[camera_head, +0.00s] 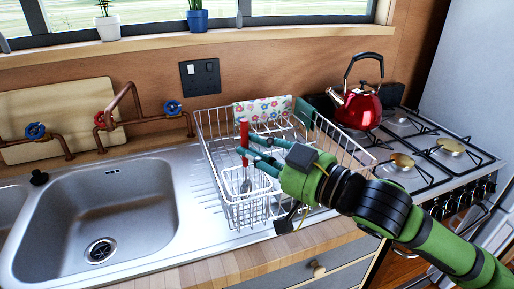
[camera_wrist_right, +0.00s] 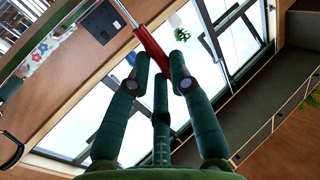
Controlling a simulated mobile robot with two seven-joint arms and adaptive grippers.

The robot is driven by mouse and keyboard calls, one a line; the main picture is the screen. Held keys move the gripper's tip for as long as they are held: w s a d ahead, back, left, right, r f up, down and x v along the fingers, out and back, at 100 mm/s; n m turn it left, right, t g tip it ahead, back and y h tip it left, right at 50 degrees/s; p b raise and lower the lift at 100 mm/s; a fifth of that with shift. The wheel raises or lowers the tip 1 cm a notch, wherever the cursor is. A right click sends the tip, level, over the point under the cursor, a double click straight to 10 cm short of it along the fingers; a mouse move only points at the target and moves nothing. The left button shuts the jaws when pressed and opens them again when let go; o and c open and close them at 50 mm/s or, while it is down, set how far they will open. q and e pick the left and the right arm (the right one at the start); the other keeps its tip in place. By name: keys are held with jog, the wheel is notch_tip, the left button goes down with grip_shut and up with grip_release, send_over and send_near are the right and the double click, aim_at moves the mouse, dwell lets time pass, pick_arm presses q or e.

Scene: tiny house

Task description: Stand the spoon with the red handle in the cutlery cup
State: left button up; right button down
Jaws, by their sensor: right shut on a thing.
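The spoon's red handle (camera_head: 244,132) stands nearly upright in the head view, with its metal part hanging below. My right gripper (camera_head: 246,147) is shut on the red handle. In the right wrist view the handle (camera_wrist_right: 152,47) lies between the gripper's fingertips (camera_wrist_right: 161,66), and a thin metal shaft runs off the top edge. The cutlery cup (camera_head: 248,214) looks to be the small white wire basket at the dish rack's front. The spoon's lower end overlaps the cup's upper part; I cannot tell whether it is inside or above. My left gripper is out of view.
The white wire dish rack (camera_head: 205,141) surrounds the work area, with a flowered cloth (camera_head: 263,109) at its back. The steel sink (camera_head: 100,215) is to the left. A red kettle (camera_head: 359,107) stands on the stove (camera_head: 425,145) to the right.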

jog(key=c, duration=1)
grip_release()
jog(key=shift+c, duration=0.2)
jog(key=v, duration=0.7)
jog(key=shift+s+d, duration=0.2)
